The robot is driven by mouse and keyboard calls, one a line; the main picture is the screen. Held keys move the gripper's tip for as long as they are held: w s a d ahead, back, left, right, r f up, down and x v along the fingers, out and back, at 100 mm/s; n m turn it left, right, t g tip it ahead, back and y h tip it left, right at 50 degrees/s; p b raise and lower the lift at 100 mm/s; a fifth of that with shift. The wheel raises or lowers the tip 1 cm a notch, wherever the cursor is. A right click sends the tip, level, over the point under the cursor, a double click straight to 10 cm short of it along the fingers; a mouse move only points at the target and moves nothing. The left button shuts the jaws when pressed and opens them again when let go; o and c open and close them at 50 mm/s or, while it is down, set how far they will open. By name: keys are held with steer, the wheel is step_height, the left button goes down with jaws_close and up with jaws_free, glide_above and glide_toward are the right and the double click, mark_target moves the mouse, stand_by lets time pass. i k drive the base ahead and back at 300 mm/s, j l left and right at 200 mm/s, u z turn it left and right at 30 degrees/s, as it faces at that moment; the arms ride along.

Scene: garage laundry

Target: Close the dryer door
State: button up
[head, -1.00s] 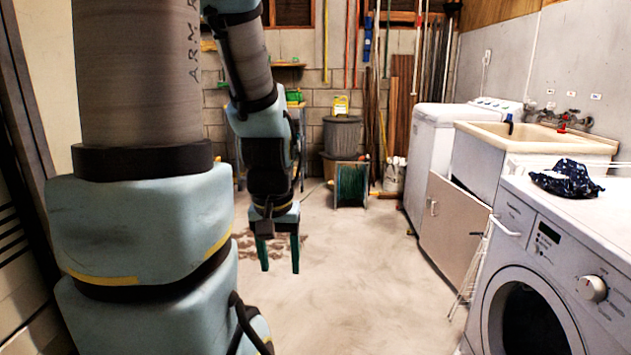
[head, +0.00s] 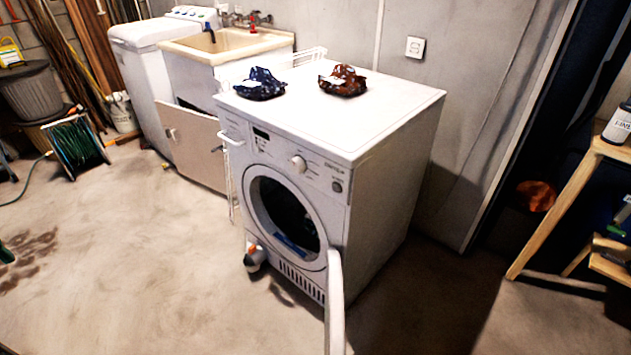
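The white dryer (head: 390,120) stands in the middle of the head view, its front turned to the left and toward me. Its round opening (head: 285,215) is uncovered and dark inside, with something bluish low in it. The dryer door (head: 335,305) stands wide open, swung out from the right side of the opening. I see it nearly edge-on, and its lower end runs out of the picture. A dark green tip (head: 6,254) at the left edge looks like part of my gripper, well apart from the door. The rest of the gripper is out of view.
A blue patterned cloth (head: 260,84) and a brown one (head: 343,80) lie on the dryer. A small white-and-orange object (head: 254,258) is on the floor by its front. A wooden table (head: 560,200) stands right. The floor at left is mostly clear.

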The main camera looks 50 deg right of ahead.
mark_target(334, 317)
steer(key=z, duration=1.3)
steer(key=k+j+z, duration=0.4)
steer(key=j, duration=0.2)
steer(key=i, duration=0.1)
